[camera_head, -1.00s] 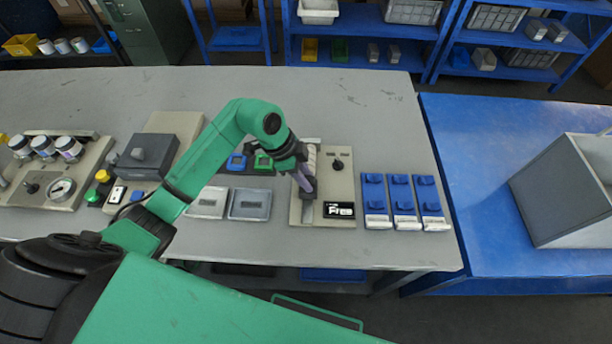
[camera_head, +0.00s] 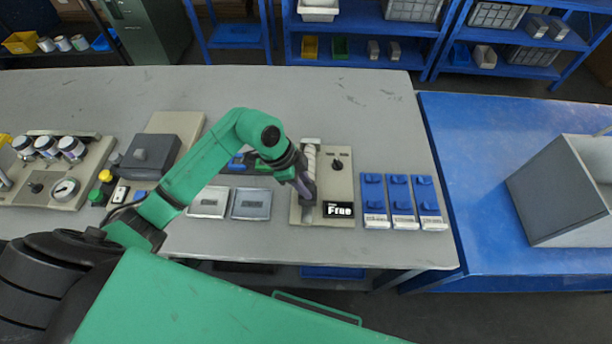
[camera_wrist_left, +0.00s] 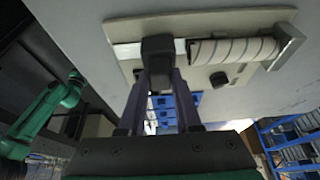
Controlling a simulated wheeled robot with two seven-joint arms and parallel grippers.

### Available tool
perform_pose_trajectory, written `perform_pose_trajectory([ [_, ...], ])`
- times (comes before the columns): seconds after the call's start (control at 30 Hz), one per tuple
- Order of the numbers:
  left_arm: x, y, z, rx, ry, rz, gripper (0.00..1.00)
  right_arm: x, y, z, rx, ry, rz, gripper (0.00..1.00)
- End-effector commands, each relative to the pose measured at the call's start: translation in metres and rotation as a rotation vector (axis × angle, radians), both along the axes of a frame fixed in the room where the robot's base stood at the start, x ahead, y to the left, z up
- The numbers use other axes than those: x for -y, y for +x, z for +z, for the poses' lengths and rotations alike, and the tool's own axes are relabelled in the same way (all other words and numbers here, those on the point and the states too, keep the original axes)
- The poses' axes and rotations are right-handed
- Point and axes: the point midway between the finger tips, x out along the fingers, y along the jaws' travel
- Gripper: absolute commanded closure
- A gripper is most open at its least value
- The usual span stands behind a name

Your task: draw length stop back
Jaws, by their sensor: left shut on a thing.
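A light panel (camera_head: 345,175) on the grey table carries a striped roll (camera_head: 310,158), a dark knob (camera_head: 337,164) and a black display (camera_head: 338,209) whose white text seems to read "Free". My left gripper (camera_head: 306,190) is over the near part of the roll's track. In the left wrist view, the gripper (camera_wrist_left: 160,68) is shut on a dark block, the length stop (camera_wrist_left: 158,47), at one end of the striped roll (camera_wrist_left: 235,50). A metal end plate (camera_wrist_left: 287,47) stands at the roll's other end. The fingers hide part of the stop. My right gripper is not in view.
Several blue switch units (camera_head: 402,200) stand right of the panel. Two grey square plates (camera_head: 250,204) lie to its left. A gauge panel (camera_head: 50,185) with jars is at the far left. The back of the table is clear. A grey bin (camera_head: 560,190) sits on the blue table.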

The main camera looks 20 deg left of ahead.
Motion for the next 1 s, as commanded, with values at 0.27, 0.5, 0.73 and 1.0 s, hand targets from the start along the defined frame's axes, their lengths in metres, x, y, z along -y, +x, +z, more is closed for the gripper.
perform_pose_trajectory([
  [0.27,0.001,-0.001,0.000,-0.003,-0.004,-0.004,0.38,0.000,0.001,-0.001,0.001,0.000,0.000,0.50],
  [0.5,0.001,-0.001,0.000,-0.004,-0.003,-0.003,0.38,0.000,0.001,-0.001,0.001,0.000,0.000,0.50],
  [0.73,-0.011,-0.003,0.027,0.001,0.000,-0.004,0.38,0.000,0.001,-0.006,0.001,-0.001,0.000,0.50],
  [1.0,-0.041,-0.011,0.100,0.004,0.000,-0.002,0.38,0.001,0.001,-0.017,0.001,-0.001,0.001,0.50],
])
